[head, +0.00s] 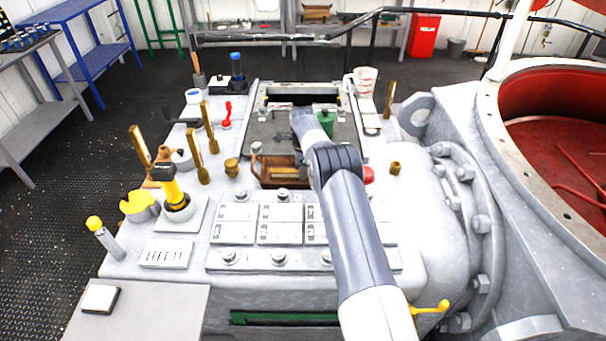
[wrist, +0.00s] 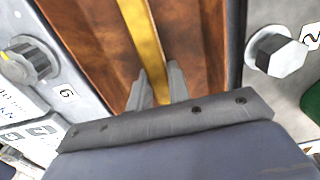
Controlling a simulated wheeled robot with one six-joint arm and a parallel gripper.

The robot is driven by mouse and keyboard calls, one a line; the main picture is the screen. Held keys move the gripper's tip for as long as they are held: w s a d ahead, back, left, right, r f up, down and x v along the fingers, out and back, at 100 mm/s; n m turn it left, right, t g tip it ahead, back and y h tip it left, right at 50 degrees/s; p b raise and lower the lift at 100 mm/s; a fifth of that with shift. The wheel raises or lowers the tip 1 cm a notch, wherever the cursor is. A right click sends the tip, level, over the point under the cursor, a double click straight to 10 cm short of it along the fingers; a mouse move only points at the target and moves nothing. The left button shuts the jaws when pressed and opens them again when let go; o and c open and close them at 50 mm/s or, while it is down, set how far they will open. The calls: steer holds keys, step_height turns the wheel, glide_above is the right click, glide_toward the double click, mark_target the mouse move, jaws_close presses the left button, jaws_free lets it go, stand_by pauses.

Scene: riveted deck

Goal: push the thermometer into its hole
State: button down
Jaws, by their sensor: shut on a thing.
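A brown tray (head: 257,174) lies on the grey machine deck, left of my arm, with a long brass strip (head: 284,173) in it that I take for the thermometer. In the wrist view the brass thermometer (wrist: 143,32) runs from the top edge down between my fingers, over the brown tray (wrist: 90,40). My gripper (wrist: 158,82) is shut on its near end. I cannot tell whether it still touches the tray. In the head view my arm hides the gripper. Small brass sockets stand left (head: 231,167) and right (head: 396,168) of the tray; I cannot tell which is its hole.
Brass levers (head: 195,143), a yellow-and-black handle (head: 173,187) and a red lever (head: 227,115) stand on the left of the deck. A green object (head: 326,121) stands behind my arm. Knobs (wrist: 280,52) flank the tray. A large red-lined opening (head: 545,130) lies right.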

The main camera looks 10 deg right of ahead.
steer(key=shift+r, duration=0.1)
step_height(320, 180, up, 10)
steer(key=shift+f, duration=0.1)
stand_by(0.5)
steer(key=c, duration=1.9)
jaws_free()
steer(key=shift+c, duration=0.2)
jaws_close()
steer(key=shift+a, duration=0.1)
